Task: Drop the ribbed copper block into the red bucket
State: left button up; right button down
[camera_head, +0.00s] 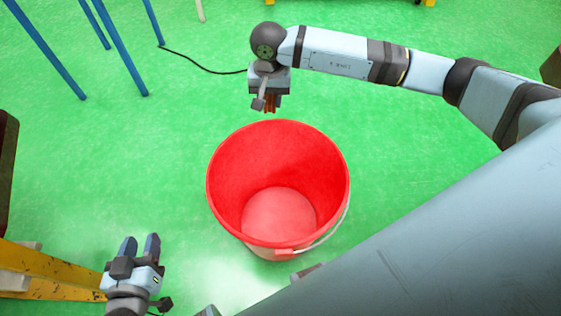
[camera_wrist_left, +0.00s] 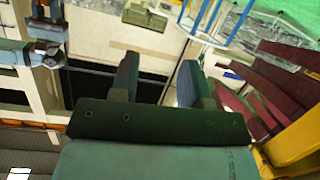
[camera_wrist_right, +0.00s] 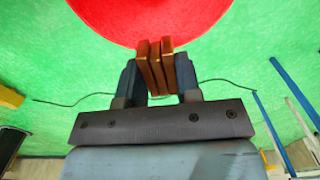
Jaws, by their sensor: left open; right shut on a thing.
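The red bucket (camera_head: 228,180) stands upright on the green floor in the middle of the head view, its inside empty. Part of it also shows at the top of the right wrist view (camera_wrist_right: 150,15). My right gripper (camera_head: 271,106) is just beyond the bucket's far rim, shut on the ribbed copper block (camera_wrist_right: 155,65). The block shows as several upright brown ribs between the fingers in the right wrist view. In the head view the block is mostly hidden by the gripper. My left gripper (camera_head: 140,245) is open and empty at the lower left, apart from the bucket.
Blue legs (camera_head: 120,48) of a stand are at the upper left. A black cable (camera_head: 200,68) lies on the floor behind the bucket. A yellow beam (camera_head: 45,270) is at the lower left. Floor left of the bucket is clear.

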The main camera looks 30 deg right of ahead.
pick_arm(q)
jog(key=d+f+h+b, duration=0.1)
jog(key=b, duration=0.4)
jog(key=d+f+h+b, duration=0.1)
jog(key=b, duration=0.5)
jog(key=d+f+m+h+b, duration=0.1)
jog(key=f+b, duration=0.1)
jog(key=b, duration=0.3)
jog(key=shift+s+d+t, duration=0.3)
jog(key=shift+d, duration=0.1)
pick_arm(e)
jog(key=s+f+m, duration=0.2)
jog(key=f+m, duration=0.2)
jog(key=f, duration=1)
jog(key=s+d+f+m, duration=0.1)
jog(key=s+f+m, duration=0.1)
jog(key=f, duration=1.3)
jog(key=shift+s+f+m, duration=0.15)
jog(key=shift+s+m, duration=0.2)
jog(key=shift+m, duration=0.55)
jog(key=shift+d, duration=0.1)
jog(key=c, duration=0.7)
grip_release()
jog(key=shift+c, duration=0.2)
